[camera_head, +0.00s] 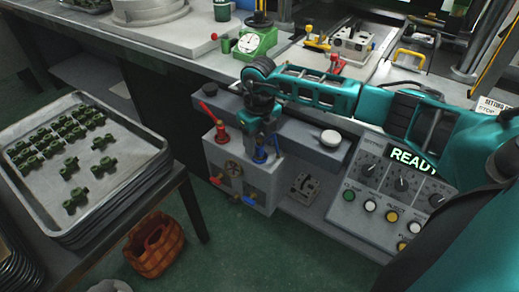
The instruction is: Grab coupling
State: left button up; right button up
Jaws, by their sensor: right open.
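Several dark green couplings lie on a grey metal tray (118,178) at the left. Most sit in close rows towards the back of the tray. A few lie apart nearer the front, such as one coupling (76,200) near the front edge and another coupling (103,167) further right. My right arm reaches in from the right. My right gripper (262,146) points down in front of the grey machine, well to the right of the tray, and is open. Its fingertips are small and hard to separate from the machine behind. I see nothing held in it. My left gripper is out of view.
The grey machine (258,190) has red and blue levers. A control panel (385,195) reading READY stands at the right. A green dial gauge (252,44) stands on the back bench. An orange-brown basket (155,246) sits on the floor beside the tray table.

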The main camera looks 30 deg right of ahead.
jog(key=shift+f, duration=0.95)
jog(key=shift+r, duration=0.1)
grip_shut()
